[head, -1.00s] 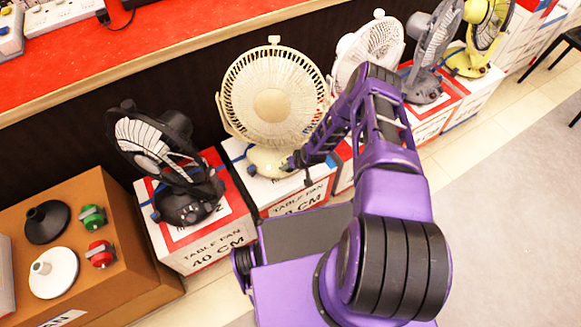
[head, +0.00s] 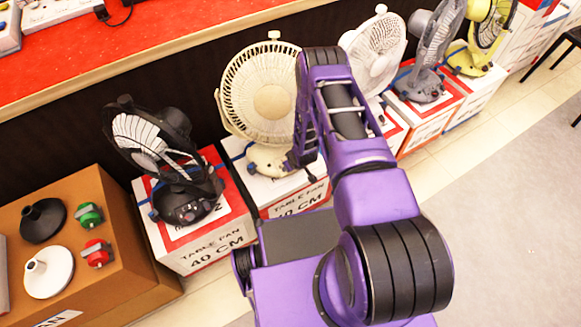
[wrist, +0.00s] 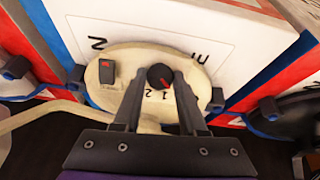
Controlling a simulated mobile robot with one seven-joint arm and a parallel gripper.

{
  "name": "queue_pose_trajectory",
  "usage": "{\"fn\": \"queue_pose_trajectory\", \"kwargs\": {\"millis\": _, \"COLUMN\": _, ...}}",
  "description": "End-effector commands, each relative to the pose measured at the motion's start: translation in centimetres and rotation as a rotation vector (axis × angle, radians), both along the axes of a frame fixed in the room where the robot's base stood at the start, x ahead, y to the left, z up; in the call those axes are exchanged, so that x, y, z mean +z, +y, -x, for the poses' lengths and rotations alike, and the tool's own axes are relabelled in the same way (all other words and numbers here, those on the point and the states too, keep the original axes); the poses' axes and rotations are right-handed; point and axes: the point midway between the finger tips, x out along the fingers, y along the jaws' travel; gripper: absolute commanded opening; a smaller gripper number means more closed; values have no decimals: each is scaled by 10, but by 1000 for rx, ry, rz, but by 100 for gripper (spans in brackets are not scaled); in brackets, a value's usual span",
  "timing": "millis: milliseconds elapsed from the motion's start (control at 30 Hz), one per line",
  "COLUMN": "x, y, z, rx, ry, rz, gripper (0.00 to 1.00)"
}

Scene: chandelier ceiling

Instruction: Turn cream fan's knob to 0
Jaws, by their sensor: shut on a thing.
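The cream fan (head: 240,92) stands upright on a box in the head view. In the wrist view its oval cream base (wrist: 118,72) carries a round black knob (wrist: 158,74) with a red mark pointing to the lower right. The digits 1 and 2 show just below the knob; part of the dial is hidden by the right finger. My gripper (wrist: 160,80) is shut on the knob, one finger on each side. In the head view my gripper (head: 292,163) is at the right side of the fan's base, mostly behind my wrist.
A red and black rocker switch (wrist: 107,72) sits left of the knob. A black fan (head: 165,160) stands to the left, and a white fan (head: 375,50) to the right. Grey and yellow fans stand farther right. The floor at the right (head: 500,200) is clear.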

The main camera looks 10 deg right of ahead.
Motion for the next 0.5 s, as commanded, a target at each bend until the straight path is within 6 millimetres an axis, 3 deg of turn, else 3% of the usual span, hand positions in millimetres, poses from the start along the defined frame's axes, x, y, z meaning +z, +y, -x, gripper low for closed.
{"fn": "queue_pose_trajectory", "kwargs": {"millis": 500, "x": 0, "y": 2, "z": 0, "rx": 217, "ry": -61, "rz": 184, "gripper": 0}}
